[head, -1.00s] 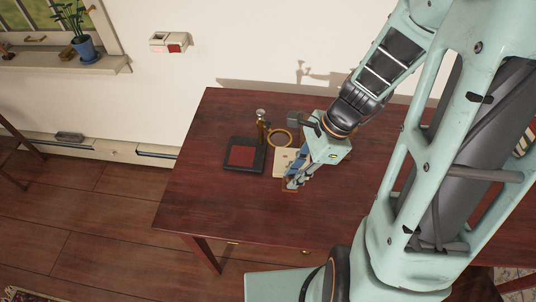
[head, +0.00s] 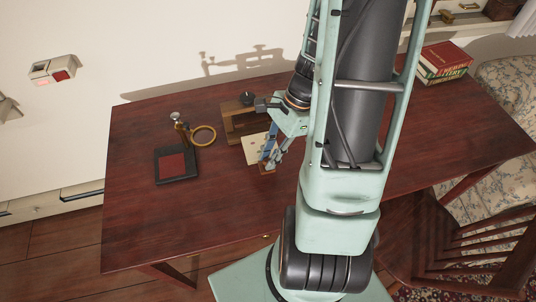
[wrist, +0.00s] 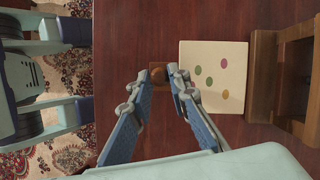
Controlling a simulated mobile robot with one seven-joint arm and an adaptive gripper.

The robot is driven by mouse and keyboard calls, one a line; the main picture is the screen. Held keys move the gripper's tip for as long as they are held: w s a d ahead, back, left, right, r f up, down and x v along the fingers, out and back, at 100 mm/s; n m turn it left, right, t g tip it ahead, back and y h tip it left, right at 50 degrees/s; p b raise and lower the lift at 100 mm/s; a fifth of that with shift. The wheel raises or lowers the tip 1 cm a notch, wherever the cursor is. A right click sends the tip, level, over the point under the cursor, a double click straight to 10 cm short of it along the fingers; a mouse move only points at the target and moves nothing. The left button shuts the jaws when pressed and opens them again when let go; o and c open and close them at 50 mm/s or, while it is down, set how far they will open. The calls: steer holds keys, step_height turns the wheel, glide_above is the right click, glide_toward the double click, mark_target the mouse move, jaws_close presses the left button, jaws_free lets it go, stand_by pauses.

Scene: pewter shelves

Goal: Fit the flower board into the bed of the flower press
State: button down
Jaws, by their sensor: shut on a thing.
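The flower board (wrist: 213,98) is a cream square with several coloured dots and a small brown wooden block (wrist: 158,75) at its near end. My gripper (wrist: 161,72) is shut on that block. The board also shows in the head view (head: 254,150), just beyond my gripper (head: 267,165). The flower press (head: 232,123) is a wooden frame with a black knob on top, behind the board. In the wrist view the press (wrist: 262,75) stands at the right, and the board's far edge is close to its front. I cannot tell whether they touch. The press bed is partly out of view.
A magnifier with a brass ring (head: 203,135) and a black stand with a red pad (head: 175,166) stand left of the press. Books (head: 444,62) lie at the table's far right. The table's (head: 135,220) front left is clear. A wooden chair (head: 450,240) is at the right.

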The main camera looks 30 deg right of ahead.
mark_target(264, 141)
steer(key=shift+w+d+f+b, duration=0.1)
steer(key=shift+w+f+b, duration=0.35)
steer(key=shift+f+b, duration=0.3)
steer(key=shift+w+d+f+b, duration=0.1)
steer(key=shift+w+f+b, duration=0.4)
steer(key=shift+f, duration=0.4)
steer(key=shift+w+d+f+b, duration=0.1)
steer(key=shift+w+f+b, duration=0.3)
steer(key=shift+f+b, duration=0.35)
steer(key=shift+w, duration=0.4)
steer(key=shift+w+d+p, duration=0.1)
steer(key=shift+w+p, duration=0.1)
steer(key=shift+p, duration=0.15)
steer(key=shift+w+d+p, duration=0.15)
steer(key=shift+w+d, duration=0.05)
steer(key=shift+w, duration=0.65)
steer(key=shift+w+d+p, duration=0.15)
steer(key=shift+w, duration=0.7)
steer(key=shift+w, duration=0.15)
steer(key=shift+w+d+p, duration=0.15)
steer(key=shift+w+d, duration=0.1)
steer(key=shift+w, duration=0.9)
steer(key=shift+w+d+p, duration=0.2)
steer(key=shift+w, duration=0.9)
steer(key=shift+w+d+p, duration=0.15)
steer(key=shift+w+d, duration=0.1)
steer(key=shift+w, duration=0.9)
